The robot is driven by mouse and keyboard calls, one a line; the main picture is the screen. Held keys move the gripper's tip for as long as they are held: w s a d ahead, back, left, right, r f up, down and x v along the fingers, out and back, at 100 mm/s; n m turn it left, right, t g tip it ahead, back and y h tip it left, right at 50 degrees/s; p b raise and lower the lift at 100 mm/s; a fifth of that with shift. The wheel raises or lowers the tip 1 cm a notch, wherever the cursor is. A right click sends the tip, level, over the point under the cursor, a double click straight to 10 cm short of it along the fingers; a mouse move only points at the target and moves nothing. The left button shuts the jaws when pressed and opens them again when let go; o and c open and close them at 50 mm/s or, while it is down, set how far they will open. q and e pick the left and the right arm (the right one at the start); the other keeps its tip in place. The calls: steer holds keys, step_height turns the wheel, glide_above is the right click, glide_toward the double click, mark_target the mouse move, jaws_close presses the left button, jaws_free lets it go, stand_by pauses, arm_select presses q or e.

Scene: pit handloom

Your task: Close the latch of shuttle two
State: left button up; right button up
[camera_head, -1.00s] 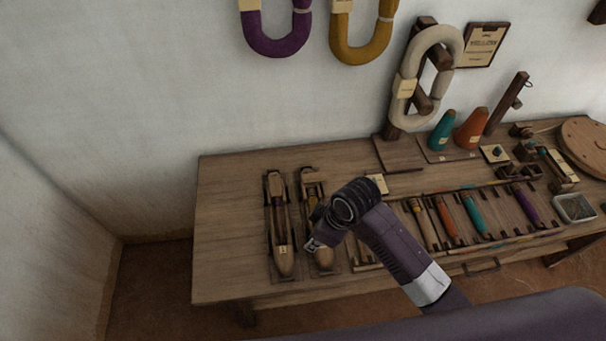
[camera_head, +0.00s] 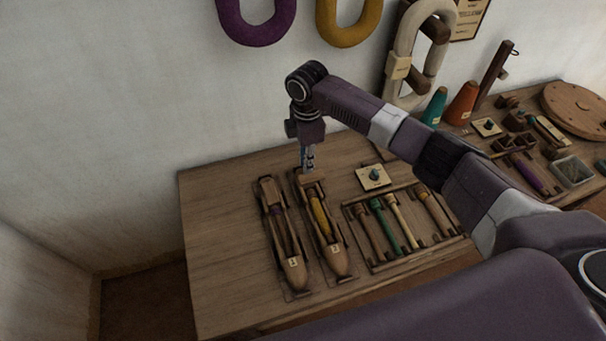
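Two wooden boat-shaped shuttles lie side by side on the table, their rounded tips toward me. The left shuttle (camera_head: 293,268) has a dark slot with a thin spindle. The right shuttle (camera_head: 337,262) holds a yellow yarn bobbin (camera_head: 319,217); it appears to be shuttle two, but its tag is too small to read. My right gripper (camera_head: 308,168) points down at the far end of the right shuttle, close to a wooden block there, likely the latch. Contact and finger opening are unclear. The latch is partly hidden by the fingers. My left gripper is out of view.
A rack (camera_head: 373,265) with several bobbins stands just right of the shuttles. A small plate with a dark knob (camera_head: 374,177) lies behind it. Cones and a post stand farther right. The table's left part (camera_head: 218,225) is clear.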

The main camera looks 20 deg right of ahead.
mark_target(306, 178)
step_height(306, 178, down, 6)
steer(key=shift+f, duration=0.1)
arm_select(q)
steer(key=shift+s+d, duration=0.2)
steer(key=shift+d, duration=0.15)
arm_select(e)
steer(key=shift+c, duration=0.4)
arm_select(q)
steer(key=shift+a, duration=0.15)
arm_select(e)
jaws_close()
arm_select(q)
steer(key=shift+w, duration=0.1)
